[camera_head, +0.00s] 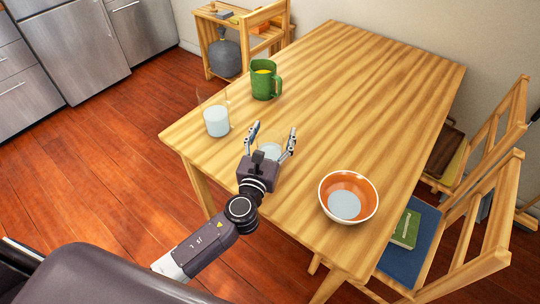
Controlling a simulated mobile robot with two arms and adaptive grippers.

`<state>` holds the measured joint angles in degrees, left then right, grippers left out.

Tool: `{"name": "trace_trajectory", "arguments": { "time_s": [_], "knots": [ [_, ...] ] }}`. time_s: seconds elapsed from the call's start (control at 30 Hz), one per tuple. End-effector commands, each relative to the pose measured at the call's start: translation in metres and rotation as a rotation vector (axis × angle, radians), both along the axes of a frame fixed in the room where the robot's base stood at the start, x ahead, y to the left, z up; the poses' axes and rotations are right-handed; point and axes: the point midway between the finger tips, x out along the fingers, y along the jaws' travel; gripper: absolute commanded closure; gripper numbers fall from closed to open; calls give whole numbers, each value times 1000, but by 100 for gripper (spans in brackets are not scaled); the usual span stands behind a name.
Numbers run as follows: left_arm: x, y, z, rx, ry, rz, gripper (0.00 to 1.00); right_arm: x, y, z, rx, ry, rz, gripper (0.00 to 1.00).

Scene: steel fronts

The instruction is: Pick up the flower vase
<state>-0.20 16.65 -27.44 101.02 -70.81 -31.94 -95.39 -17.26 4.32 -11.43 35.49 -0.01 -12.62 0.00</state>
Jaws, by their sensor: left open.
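No flowers show, and I cannot tell for sure which thing is the flower vase. A clear glass vessel (216,121) with pale contents stands near the table's left corner. A second clear vessel (268,152) with pale contents shows just past my left gripper (271,139), partly hidden by it. The left gripper is open over the table's near left edge, its fingers spread to either side of this second vessel in the picture. I cannot tell whether they touch it. My right gripper is not in view.
A green mug (264,79) stands behind the gripper on the wooden table (350,90). An orange bowl (353,187) sits at the near right. Chairs (480,215) line the right side, one holding a green book (405,229). The table's far half is clear.

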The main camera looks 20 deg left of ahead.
Motion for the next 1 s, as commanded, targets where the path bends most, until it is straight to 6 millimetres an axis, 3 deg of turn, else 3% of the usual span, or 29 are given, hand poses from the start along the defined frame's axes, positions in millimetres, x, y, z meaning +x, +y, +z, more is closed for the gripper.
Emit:
{"name": "trace_trajectory", "arguments": {
  "time_s": [0.13, 0.4, 1.0],
  "knots": [
    [14, 1, 0, 0, 0, 0, 34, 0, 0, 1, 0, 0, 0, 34],
    [16, 1, 0, -1, 0, 0, 35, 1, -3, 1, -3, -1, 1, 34],
    [16, 1, -1, 0, 1, -1, 100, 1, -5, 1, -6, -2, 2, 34]
  ]
}}
